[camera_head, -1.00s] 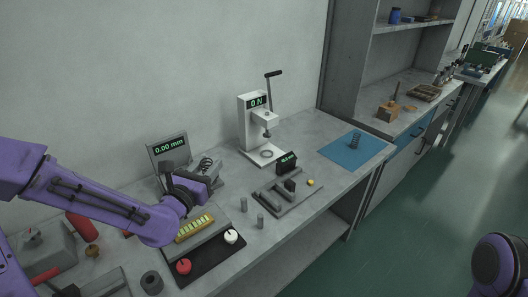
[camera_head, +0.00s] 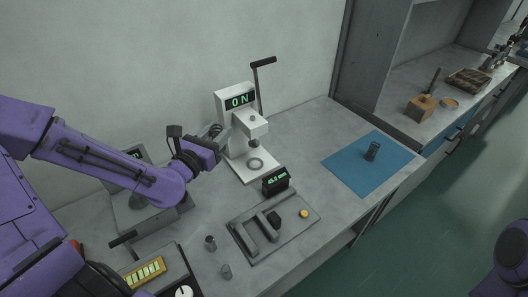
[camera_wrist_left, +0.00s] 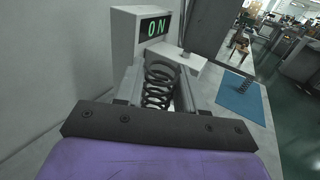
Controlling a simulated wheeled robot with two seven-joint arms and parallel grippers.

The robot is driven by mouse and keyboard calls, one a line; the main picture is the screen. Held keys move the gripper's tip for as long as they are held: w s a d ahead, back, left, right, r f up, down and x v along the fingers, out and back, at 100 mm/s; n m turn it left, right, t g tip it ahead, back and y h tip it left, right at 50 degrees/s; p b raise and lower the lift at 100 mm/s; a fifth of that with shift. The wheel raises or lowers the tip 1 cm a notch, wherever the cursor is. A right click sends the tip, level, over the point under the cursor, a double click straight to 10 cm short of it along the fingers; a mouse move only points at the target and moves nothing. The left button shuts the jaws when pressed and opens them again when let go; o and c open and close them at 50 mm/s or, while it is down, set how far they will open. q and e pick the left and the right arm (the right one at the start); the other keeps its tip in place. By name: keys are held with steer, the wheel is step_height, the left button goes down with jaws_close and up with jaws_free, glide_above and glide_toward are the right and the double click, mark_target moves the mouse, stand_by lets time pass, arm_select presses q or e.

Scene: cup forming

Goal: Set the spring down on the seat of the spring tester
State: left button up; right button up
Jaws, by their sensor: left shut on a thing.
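The spring tester (camera_head: 222,105) is a white press with a "0 N" display and a black lever. Its seat (camera_head: 255,163) is a round ring on the white base, below the press head, with nothing on it. My left gripper (camera_head: 214,140) is just left of the tester's column, above the bench. In the left wrist view it is shut on a dark coil spring (camera_wrist_left: 159,88), which stands up between the fingers. The spring is largely hidden in the head view. The tester (camera_wrist_left: 125,35) fills the upper left of the wrist view. My right gripper is out of view.
Another spring (camera_head: 372,151) stands on a blue mat (camera_head: 350,172) to the right. Small metal cylinders (camera_head: 210,243) stand nearby. Bench between tester and mat is clear.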

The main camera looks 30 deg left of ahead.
arm_select(q)
steer(key=f+b, duration=0.2)
steer(key=f, duration=0.2)
steer(key=f+b, duration=0.2)
steer(key=f, duration=0.3)
steer(key=f+b, duration=0.2)
steer(key=f, duration=0.3)
steer(key=shift+s+d+f, duration=0.1)
steer(key=shift+s, duration=0.15)
steer(key=w+b, duration=0.1)
steer(key=w+d+b, duration=0.1)
steer(key=w+b, duration=0.1)
steer(key=shift+w+d+r, duration=0.25)
steer(key=shift+d, duration=0.05)
steer(key=w, duration=0.1)
steer(key=w+d, duration=0.1)
steer(key=w, duration=0.2)
steer(key=shift+w+d+r, duration=0.2)
steer(key=shift+d, duration=0.1)
steer(key=w, duration=0.1)
steer(key=w+d, duration=0.1)
steer(key=w, duration=0.1)
steer(key=shift+w+d+f, duration=0.25)
steer(key=shift+w+f, duration=0.05)
steer(key=shift+f, duration=0.2)
steer(key=shift+a, duration=0.1)
steer(key=shift+s, duration=0.1)
